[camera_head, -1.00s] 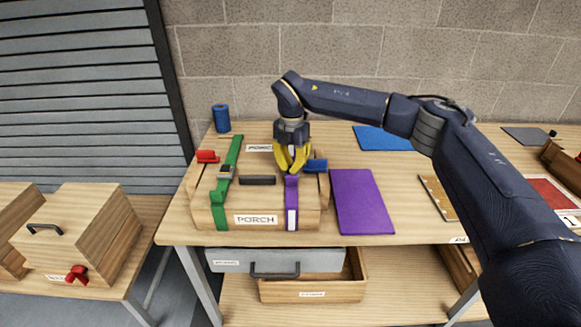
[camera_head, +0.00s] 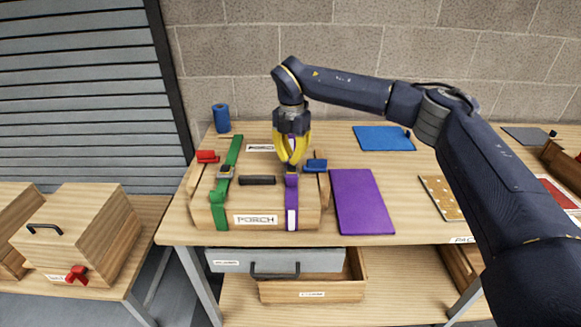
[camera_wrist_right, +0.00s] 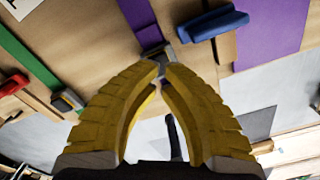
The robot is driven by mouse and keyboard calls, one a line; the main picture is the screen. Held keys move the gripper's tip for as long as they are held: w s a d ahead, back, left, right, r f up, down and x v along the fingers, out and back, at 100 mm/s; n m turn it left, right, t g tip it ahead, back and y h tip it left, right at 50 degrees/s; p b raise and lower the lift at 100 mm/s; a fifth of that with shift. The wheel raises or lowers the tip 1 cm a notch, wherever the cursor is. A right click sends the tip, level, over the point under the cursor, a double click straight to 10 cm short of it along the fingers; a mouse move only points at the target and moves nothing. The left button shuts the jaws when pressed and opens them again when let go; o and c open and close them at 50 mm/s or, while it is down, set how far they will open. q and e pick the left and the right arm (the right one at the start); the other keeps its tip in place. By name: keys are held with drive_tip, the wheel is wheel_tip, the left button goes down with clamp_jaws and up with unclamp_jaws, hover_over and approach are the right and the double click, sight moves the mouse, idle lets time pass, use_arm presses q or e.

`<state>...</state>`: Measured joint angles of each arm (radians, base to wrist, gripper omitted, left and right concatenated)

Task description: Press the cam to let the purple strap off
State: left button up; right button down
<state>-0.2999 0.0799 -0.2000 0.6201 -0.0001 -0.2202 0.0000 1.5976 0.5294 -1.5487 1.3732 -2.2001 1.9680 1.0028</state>
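The wooden PORCH crate (camera_head: 262,202) stands on the bench with a purple strap (camera_head: 291,204) over its top and down its front. The strap's small dark cam buckle (camera_head: 291,170) sits near the lid's front edge; it also shows in the right wrist view (camera_wrist_right: 153,54). My right gripper (camera_head: 292,163) points down just above the buckle, its yellow fingertips together and nothing held. In the wrist view the right fingertips (camera_wrist_right: 161,66) overlap the buckle's edge; contact cannot be told. The fingers hide part of the strap behind. My left gripper is not in view.
A green strap (camera_head: 220,200) with its own buckle crosses the crate's left side. A red clip (camera_head: 207,156) and a blue clip (camera_head: 315,166) sit at its sides, a black handle (camera_head: 257,180) between the straps. A purple panel (camera_head: 361,203) lies to the right.

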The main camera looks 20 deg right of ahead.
sight(291, 167)
drive_tip(key=shift+r, duration=2.25)
